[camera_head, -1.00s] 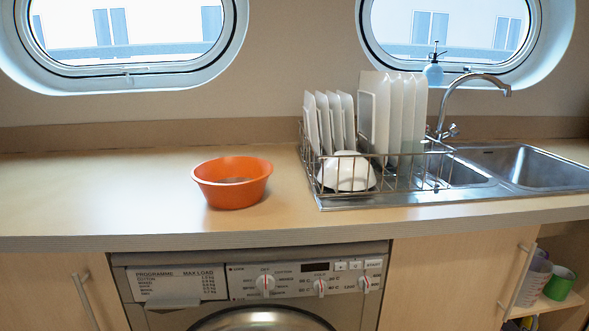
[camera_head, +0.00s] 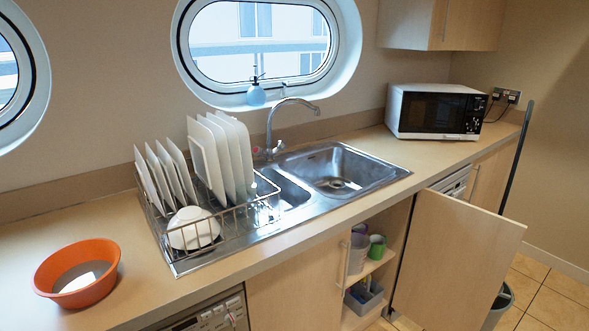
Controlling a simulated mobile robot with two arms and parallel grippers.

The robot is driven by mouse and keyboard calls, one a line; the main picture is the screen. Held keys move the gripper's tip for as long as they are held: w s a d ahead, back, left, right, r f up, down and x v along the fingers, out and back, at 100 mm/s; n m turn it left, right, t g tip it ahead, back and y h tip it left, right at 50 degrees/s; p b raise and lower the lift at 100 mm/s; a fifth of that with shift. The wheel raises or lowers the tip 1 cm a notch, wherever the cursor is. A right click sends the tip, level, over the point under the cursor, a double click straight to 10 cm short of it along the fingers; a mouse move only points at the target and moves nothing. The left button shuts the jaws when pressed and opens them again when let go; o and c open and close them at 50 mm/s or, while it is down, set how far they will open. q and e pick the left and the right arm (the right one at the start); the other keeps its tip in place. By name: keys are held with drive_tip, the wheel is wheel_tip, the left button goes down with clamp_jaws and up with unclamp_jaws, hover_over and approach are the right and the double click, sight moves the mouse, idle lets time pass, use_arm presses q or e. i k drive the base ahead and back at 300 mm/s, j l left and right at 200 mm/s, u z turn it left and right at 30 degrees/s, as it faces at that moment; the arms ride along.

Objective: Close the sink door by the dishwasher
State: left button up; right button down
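The open sink cupboard door (camera_head: 455,262) is a light wood panel under the counter, right of the sink (camera_head: 340,168). It stands swung out from the cupboard opening, toward the right and front. A white appliance (camera_head: 453,183), apparently the dishwasher, shows only its upper strip behind the door's top edge. The open cupboard (camera_head: 372,268) has shelves with cups and a grey basket. A closed light wood panel (camera_head: 292,285) with a bar handle (camera_head: 345,262) is left of the opening. Neither of my grippers is in view.
A dish rack (camera_head: 205,222) with plates and an orange bowl (camera_head: 77,273) are on the counter. A microwave (camera_head: 436,110) stands at the back right. Tiled floor (camera_head: 555,300) is visible at right.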

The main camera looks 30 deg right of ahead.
sight(458, 256)
drive_tip(key=k+l+u, duration=0.1)
drive_tip(key=l, duration=0.7)
drive_tip(key=k+l, duration=0.1)
drive_tip(key=l, duration=0.65)
drive_tip(key=l+u, duration=0.1)
drive_tip(key=l, duration=0.35)
drive_tip(key=l+u, duration=0.1)
drive_tip(key=l, duration=0.4)
drive_tip(key=k+l+u, duration=0.15)
drive_tip(key=l, duration=0.3)
drive_tip(key=l+u, duration=0.1)
drive_tip(key=l, duration=0.4)
drive_tip(key=k+l+u, duration=0.1)
drive_tip(key=l, duration=0.35)
drive_tip(key=k+l+u, duration=0.1)
drive_tip(key=l, duration=0.3)
drive_tip(key=k+l+u, duration=0.15)
drive_tip(key=l, duration=0.3)
drive_tip(key=k+l, duration=0.1)
drive_tip(key=l, duration=0.3)
drive_tip(key=k+l+u, duration=0.1)
drive_tip(key=l, duration=0.35)
drive_tip(key=k+l, duration=0.15)
drive_tip(key=l, duration=0.25)
drive_tip(key=k+l+u, duration=0.15)
drive_tip(key=l, duration=0.25)
drive_tip(key=k+l, duration=0.1)
drive_tip(key=l, duration=0.3)
